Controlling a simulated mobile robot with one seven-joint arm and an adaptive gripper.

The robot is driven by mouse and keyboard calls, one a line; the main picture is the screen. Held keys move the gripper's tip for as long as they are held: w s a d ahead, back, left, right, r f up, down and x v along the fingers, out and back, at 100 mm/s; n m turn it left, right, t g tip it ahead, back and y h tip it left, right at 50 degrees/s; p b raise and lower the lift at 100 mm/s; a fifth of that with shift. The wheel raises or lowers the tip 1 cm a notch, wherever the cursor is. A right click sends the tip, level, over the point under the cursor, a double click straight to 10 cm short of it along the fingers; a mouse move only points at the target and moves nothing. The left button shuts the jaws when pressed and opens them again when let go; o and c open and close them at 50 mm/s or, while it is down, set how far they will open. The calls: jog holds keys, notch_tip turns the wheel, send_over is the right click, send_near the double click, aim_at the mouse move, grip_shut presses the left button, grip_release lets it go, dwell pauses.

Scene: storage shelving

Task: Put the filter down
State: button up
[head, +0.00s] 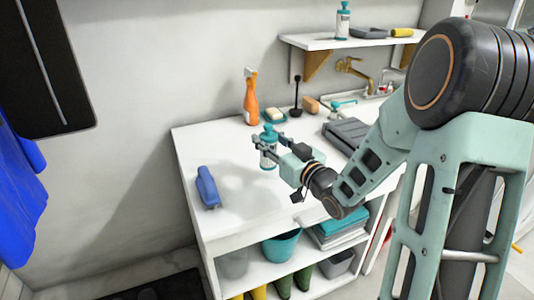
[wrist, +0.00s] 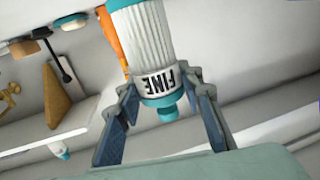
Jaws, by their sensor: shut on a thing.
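The filter (wrist: 150,42) is a white ribbed cylinder with teal ends and a band reading "FINE", which appears upside down in the wrist view. My gripper (wrist: 163,88) is shut on it, with one dark finger on each side near the banded end. In the head view the filter (head: 268,152) is held roughly upright in my gripper (head: 270,142), over the back middle of the white counter (head: 240,207). I cannot tell whether its lower end touches the counter.
An orange spray bottle (head: 251,100), a soap dish (head: 275,116) and a brown block (head: 311,105) stand behind the filter. A dark grey tray (head: 346,134) is to its right. A blue object (head: 207,187) lies at left. The counter's front middle is clear. A wall shelf (head: 330,42) hangs above.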

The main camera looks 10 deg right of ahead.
jog(key=shift+w+a+f+b, duration=0.1)
jog(key=shift+f+b, duration=0.2)
jog(key=shift+f, duration=0.6)
jog(key=shift+w+a+f+b, duration=0.1)
jog(key=shift+f+b, duration=0.15)
jog(key=shift+f, duration=0.65)
jog(key=shift+f+b, duration=0.3)
jog(key=o, duration=1.3)
jog(key=shift+r, duration=0.15)
jog(key=shift+r+p, duration=0.25)
jog(key=shift+p, duration=0.2)
jog(key=p+v, duration=0.1)
jog(key=v, duration=0.8)
jog(key=shift+s+d, duration=0.15)
jog(key=p+v, duration=0.2)
jog(key=p, duration=0.2)
jog(key=shift+s+d+f+p, duration=0.1)
jog(key=shift+s+p, duration=0.25)
jog(key=shift+p, duration=0.05)
